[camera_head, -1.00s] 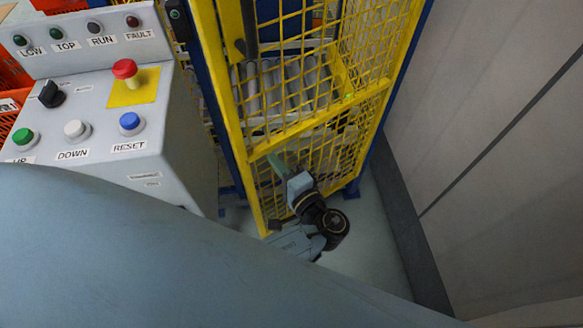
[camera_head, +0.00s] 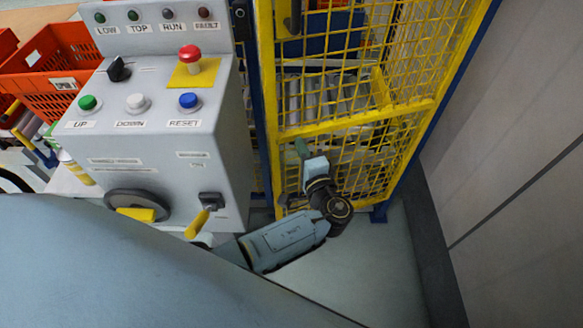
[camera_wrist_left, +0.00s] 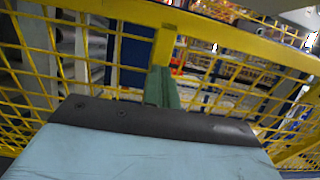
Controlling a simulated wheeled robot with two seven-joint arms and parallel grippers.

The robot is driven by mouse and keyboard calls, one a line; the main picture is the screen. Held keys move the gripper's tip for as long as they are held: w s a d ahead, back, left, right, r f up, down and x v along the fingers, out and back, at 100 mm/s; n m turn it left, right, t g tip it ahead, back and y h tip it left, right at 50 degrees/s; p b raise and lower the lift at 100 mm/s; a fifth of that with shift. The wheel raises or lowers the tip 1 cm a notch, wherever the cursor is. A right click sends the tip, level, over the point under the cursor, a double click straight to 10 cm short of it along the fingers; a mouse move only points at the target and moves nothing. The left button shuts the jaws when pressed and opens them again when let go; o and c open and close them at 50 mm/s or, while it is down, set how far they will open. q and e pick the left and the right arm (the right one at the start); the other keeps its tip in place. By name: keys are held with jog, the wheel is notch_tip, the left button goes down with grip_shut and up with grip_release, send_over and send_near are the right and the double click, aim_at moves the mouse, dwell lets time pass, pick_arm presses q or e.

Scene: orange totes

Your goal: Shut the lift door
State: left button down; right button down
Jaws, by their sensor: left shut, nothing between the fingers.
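The lift door is a yellow mesh panel with a yellow frame (camera_head: 355,123). Its left edge stands close beside a blue post (camera_head: 257,110); I cannot tell whether a gap is left between them. My left gripper (camera_head: 303,149) is shut and empty, with green fingers, at the door's lower mesh just below the middle rail. In the left wrist view the fingers (camera_wrist_left: 162,88) point at the yellow rail (camera_wrist_left: 225,35) and overlap a short yellow upright; contact cannot be told. My right gripper is out of view.
A grey control console (camera_head: 160,135) with buttons and a red emergency knob (camera_head: 190,55) stands left of the door. Orange totes (camera_head: 60,65) are behind it. Rollers show through the mesh. A grey wall (camera_head: 520,150) bounds the right; the floor (camera_head: 360,265) before the door is clear.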

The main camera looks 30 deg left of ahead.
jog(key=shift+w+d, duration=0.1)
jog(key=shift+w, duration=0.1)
